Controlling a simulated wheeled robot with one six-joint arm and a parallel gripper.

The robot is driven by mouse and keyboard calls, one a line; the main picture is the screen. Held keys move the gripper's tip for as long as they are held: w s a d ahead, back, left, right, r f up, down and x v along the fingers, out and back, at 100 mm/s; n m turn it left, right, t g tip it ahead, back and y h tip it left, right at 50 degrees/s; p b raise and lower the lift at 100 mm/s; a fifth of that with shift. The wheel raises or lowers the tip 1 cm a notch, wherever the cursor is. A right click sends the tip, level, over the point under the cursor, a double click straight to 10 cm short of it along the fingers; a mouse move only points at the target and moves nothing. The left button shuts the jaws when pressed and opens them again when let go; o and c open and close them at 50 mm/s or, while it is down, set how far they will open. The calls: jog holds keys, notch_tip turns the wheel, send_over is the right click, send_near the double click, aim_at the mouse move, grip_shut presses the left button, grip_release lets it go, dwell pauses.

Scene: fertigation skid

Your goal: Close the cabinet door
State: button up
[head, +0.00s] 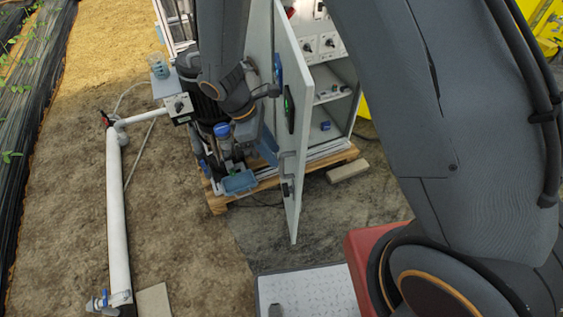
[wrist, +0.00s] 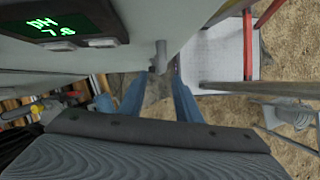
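The cabinet door (head: 297,150) is a pale grey panel, swung open and standing out from the cabinet (head: 334,83), whose shelves show to its right. The door carries a dark display (head: 289,110), which reads pH 7.0 in the wrist view (wrist: 70,30). A small grey handle (head: 286,187) is on the door; it also shows in the wrist view (wrist: 160,57). My gripper (wrist: 159,88) has two blue fingers spread apart with nothing between them. In the head view my gripper (head: 267,147) is on the left side of the door, close to its face; contact cannot be told.
A wooden pallet (head: 216,204) carries the cabinet, with pumps and blue-capped parts left of the door. A white pipe (head: 118,220) runs along the ground at left. A loose block (head: 348,170) lies by the pallet. Ground in front of the door is mostly clear.

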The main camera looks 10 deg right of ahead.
aim_at(281, 174)
jog(key=p+x, duration=0.1)
jog(key=x, duration=0.6)
jog(key=shift+f, duration=0.15)
jog(key=shift+c, duration=0.4)
grip_shut()
